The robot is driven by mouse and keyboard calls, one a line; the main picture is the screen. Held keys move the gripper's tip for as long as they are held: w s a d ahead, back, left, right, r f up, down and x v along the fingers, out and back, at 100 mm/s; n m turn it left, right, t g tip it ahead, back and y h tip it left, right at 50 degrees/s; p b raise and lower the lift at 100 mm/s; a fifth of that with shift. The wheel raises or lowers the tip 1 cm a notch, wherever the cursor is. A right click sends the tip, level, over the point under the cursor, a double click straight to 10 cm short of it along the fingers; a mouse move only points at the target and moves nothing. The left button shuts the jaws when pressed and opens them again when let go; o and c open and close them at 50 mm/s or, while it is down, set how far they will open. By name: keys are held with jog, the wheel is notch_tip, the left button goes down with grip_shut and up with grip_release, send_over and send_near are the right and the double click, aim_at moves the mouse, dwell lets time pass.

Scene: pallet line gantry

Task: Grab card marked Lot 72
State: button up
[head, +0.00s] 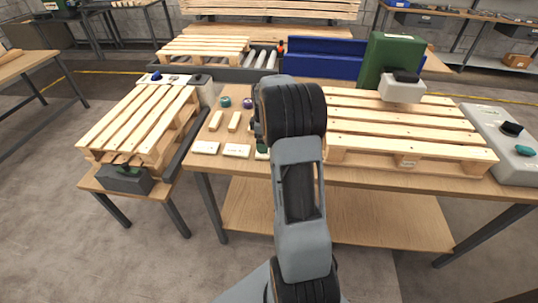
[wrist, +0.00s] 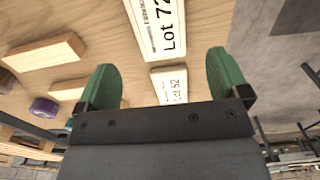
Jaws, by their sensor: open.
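The Lot 72 card (wrist: 157,25) is white with black print and lies flat on the wooden table, at the top of the wrist view, beyond my fingertips. A second card, Lot 52 (wrist: 170,85), lies between my green fingers as seen there. My gripper (wrist: 164,72) is open and empty above the table. In the head view, white cards lie near the table's front edge, one at the left (head: 206,147) and one in the middle (head: 238,151); their print is too small to read. My arm hides most of my gripper there.
Wooden blocks (wrist: 43,52) and a purple round piece (wrist: 43,107) lie beside the cards. A large pallet (head: 408,130) covers the table's right part. A smaller pallet (head: 145,120) stands on a separate left table. A green upright box (head: 390,55) stands behind.

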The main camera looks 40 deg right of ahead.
jog(key=shift+a+f, duration=0.15)
jog(key=shift+f, duration=2.65)
jog(key=c, duration=1)
